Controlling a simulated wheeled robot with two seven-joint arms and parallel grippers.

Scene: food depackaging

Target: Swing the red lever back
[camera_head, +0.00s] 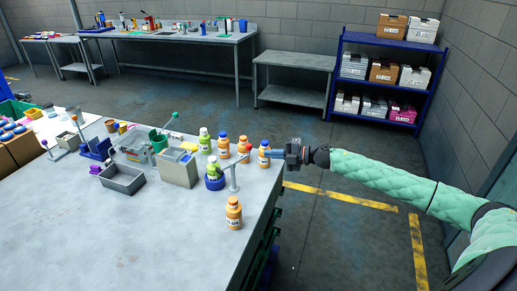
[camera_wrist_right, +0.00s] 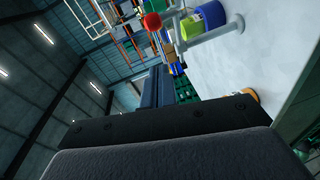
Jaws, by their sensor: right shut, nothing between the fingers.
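The lever's round red knob (camera_wrist_right: 152,21) shows at the top of the right wrist view, close to a grey metal arm (camera_wrist_right: 212,32). The knob is hard to make out there among the bottles. My right gripper (camera_head: 271,153) reaches in from the right at the table's right edge. It is shut and empty, with its fingers pointing left toward the fixture. My left gripper is not in view.
Orange bottles stand close to the right gripper, one at its fingertips (camera_head: 264,154) and another nearer the front (camera_head: 233,213). A beige box (camera_head: 178,170) and a grey tray (camera_head: 122,180) are left of the fixture. The table front (camera_head: 120,240) is clear.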

